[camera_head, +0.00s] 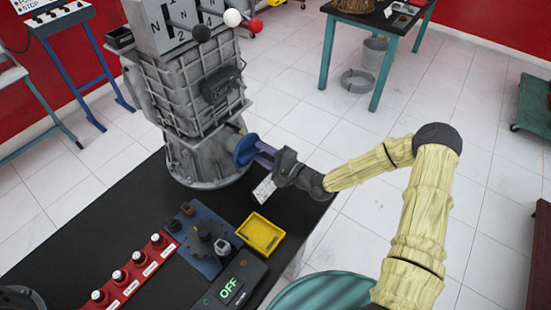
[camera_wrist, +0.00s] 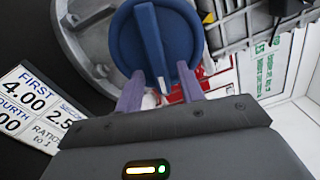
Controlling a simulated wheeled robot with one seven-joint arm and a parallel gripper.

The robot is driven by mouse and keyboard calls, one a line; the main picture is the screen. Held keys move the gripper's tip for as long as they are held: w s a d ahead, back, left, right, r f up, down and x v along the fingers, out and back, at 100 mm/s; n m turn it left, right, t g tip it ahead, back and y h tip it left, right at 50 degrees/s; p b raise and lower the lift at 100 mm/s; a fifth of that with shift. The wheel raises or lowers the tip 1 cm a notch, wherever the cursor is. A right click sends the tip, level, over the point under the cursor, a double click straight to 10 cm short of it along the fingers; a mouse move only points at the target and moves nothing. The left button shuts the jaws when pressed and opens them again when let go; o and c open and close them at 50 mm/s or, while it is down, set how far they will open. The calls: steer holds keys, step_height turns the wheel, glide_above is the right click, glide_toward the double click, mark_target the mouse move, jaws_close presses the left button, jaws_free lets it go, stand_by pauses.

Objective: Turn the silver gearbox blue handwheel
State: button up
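The silver gearbox (camera_head: 190,85) stands upright on the black bench top. Its blue handwheel (camera_head: 244,150) sticks out from the lower right side. In the wrist view the handwheel (camera_wrist: 130,38) is a round blue disc with a raised straight bar across its face, running nearly upright. My gripper (camera_head: 262,149) is at the handwheel, coming from the right. In the wrist view its two purple fingers (camera_wrist: 161,72) are apart, one on each side of the bar's lower end. I cannot tell whether the fingertips touch the disc.
A white ratio card (camera_wrist: 35,105) lies left of the gripper. On the bench are a yellow tray (camera_head: 276,247), a blue control plate (camera_head: 193,251), a box reading OFF (camera_head: 255,262) and a red strip with several knobs (camera_head: 150,272). Levers (camera_head: 233,18) top the gearbox. Tiled floor lies beyond the bench.

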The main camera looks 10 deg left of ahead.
steer(key=b+v, duration=0.2)
steer(key=v, duration=1.5)
steer(key=shift+s+d+b, duration=0.15)
steer(key=shift+d+b, duration=0.05)
steer(key=shift+b, duration=0.15)
steer(key=s+d+n+g+h+p, duration=0.25)
steer(key=d+n+g+h, duration=0.4)
steer(key=h, duration=0.55)
steer(key=s+d+r+n+h+p, duration=0.1)
steer(key=s+r+p, duration=0.1)
steer(key=s+r, duration=0.2)
steer(key=s+d+r+n+h+p, duration=0.1)
steer(key=s+r, duration=0.3)
steer(key=r, duration=0.7)
steer(key=shift+s+d+h+p, duration=0.35)
steer(key=shift+d+h, duration=0.4)
steer(key=shift+h, duration=0.05)
